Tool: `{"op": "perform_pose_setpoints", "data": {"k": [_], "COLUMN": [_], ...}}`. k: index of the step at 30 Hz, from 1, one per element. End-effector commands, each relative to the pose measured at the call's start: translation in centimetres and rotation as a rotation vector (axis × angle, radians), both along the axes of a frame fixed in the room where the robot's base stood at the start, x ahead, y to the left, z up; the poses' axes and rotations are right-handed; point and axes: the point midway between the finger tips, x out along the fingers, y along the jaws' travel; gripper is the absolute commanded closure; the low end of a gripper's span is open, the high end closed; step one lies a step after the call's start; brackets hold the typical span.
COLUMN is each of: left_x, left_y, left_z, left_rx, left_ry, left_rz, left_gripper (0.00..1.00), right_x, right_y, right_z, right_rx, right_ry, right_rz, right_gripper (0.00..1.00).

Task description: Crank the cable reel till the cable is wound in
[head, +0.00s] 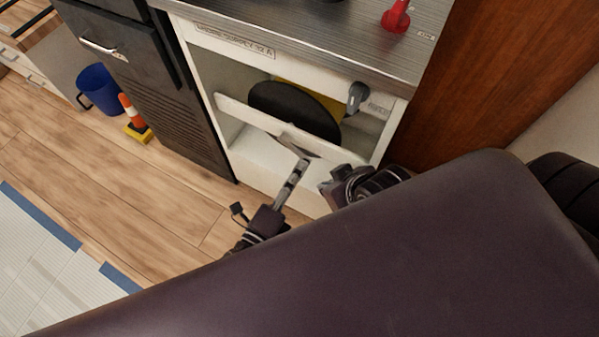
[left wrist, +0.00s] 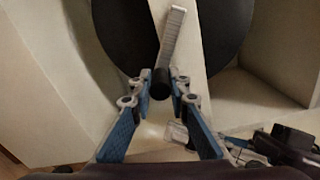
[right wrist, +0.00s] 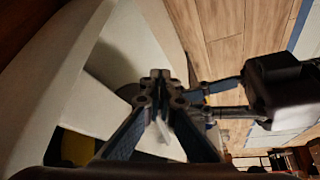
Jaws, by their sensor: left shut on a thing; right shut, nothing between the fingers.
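The cable reel shows as a large black disc (head: 290,107) inside a white open-fronted cabinet, behind a pale crossbar (head: 250,118). In the left wrist view the disc (left wrist: 118,35) lies behind a grey crank arm (left wrist: 173,38) with a black handle (left wrist: 161,84) at its near end. My left gripper (head: 301,157) is at the crossbar's front. Its fingers (left wrist: 159,92) are shut on the black crank handle. My right gripper (head: 328,187) is to the right and lower, shut and empty. Its fingertips (right wrist: 158,82) meet in the right wrist view. I cannot make out any cable.
A grey knob (head: 355,97) sits at the cabinet's upper right. Above is a metal worktop (head: 300,25) with a red object (head: 397,17).

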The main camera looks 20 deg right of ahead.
Motion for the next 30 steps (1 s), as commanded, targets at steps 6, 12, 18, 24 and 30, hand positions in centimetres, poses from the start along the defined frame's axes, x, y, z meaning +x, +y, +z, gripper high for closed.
{"op": "perform_pose_setpoints", "data": {"k": [6,12,18,24,30], "left_x": [0.3,0.4,0.5,0.5,0.5], "left_y": [0.3,0.5,0.5,0.5,0.5], "left_z": [-1.0,-1.2,-1.2,-1.2,-1.2], "left_rx": [0.060,0.091,0.102,0.103,0.103], "left_ry": [-0.071,-0.108,-0.122,-0.124,-0.124], "left_rz": [0.001,0.000,0.000,0.000,0.000], "left_gripper": [1.00,1.00,1.00,1.00,0.81], "right_x": [4.6,6.8,7.6,7.7,7.7], "right_y": [1.6,2.3,2.6,2.6,2.6], "right_z": [2.1,3.8,4.5,4.7,4.7], "right_rx": [0.044,0.069,0.078,0.079,0.078], "right_ry": [-0.204,-0.316,-0.358,-0.364,-0.363], "right_rz": [0.016,0.024,0.027,0.028,0.027], "right_gripper": [1.00,1.00,1.00,1.00,1.00]}}
